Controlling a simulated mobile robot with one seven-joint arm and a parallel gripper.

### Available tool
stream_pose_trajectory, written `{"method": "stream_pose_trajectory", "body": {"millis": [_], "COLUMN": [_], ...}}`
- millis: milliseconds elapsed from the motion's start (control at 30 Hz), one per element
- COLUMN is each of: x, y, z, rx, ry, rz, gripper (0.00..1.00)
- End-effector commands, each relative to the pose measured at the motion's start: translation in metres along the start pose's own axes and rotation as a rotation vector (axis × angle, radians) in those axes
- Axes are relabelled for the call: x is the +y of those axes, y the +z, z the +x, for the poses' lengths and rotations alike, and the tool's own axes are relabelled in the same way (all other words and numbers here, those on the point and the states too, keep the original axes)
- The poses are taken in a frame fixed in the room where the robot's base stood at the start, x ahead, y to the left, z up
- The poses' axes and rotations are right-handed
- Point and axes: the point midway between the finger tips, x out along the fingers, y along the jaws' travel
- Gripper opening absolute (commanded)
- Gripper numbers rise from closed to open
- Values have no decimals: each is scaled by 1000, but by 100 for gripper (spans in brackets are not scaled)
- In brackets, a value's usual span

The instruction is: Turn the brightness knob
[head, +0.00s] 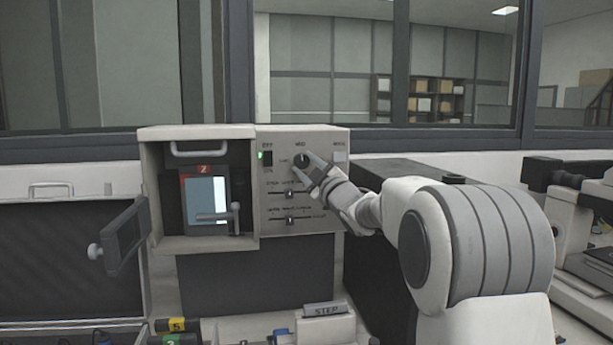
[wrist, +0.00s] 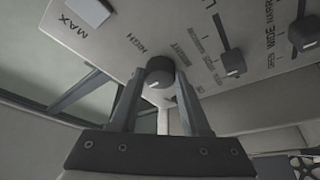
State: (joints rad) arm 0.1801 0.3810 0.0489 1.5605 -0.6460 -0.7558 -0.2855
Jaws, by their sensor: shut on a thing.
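The brightness knob (head: 301,160) is a small dark round knob on the upper part of the grey control panel. It also shows in the wrist view (wrist: 160,71), with a pale mark on its rim and the word HIGH beside it. My gripper (head: 308,168) reaches the panel from the right. In the wrist view, its two fingers (wrist: 158,80) stand on either side of the knob and are shut on it. Part of the knob's sides is hidden by the fingers.
Two sliders (head: 289,194) (head: 289,220) sit below the knob. A green-lit switch (head: 266,160) is left of it and a pale button (head: 340,157) right. An open bay with a small screen (head: 222,190) adjoins the panel. A dark box (head: 400,170) stands behind my arm.

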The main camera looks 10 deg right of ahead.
Motion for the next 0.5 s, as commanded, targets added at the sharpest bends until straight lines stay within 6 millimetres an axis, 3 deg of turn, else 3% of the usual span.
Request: {"method": "stream_pose_trajectory", "body": {"millis": [500], "x": [-2], "y": [1], "z": [0], "rx": [-3], "ry": [31], "rz": [81], "gripper": [0]}}
